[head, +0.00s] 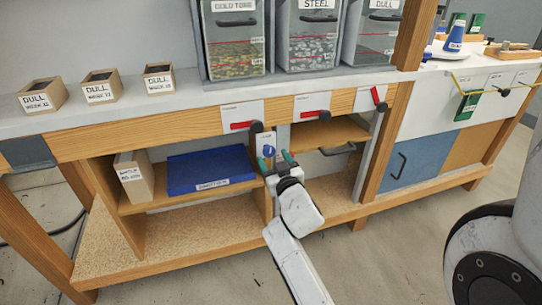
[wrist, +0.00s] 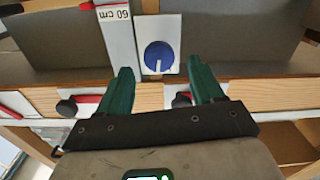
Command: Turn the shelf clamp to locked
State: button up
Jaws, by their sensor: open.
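A blue round knob (wrist: 159,57) with a small white mark sits on a white plate in the wrist view, ahead of and between my fingertips. I take it to be the shelf clamp. The white mark points to the lower right in that view. In the head view the blue knob (head: 268,151) is on an upright beside the middle shelf, just above my gripper (head: 276,161). My gripper (wrist: 164,74), with green fingers, is open and empty; the knob appears apart from both fingers. Any lettering on the plate is too small to read.
Red levers with black knobs (head: 256,127) line the bench's front edge above my gripper. A blue box (head: 210,170) lies on the shelf to the left. A post marked 60 cm (wrist: 116,35) stands close beside the knob. Clear bins (head: 306,35) stand above.

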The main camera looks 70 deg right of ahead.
aim_at(270, 152)
jog(key=shift+x, duration=1.75)
jog(key=shift+c, duration=0.4)
jog(key=c, duration=1)
jog(key=shift+n, duration=0.8)
jog(key=o, duration=1.1)
jog(key=shift+s, duration=0.1)
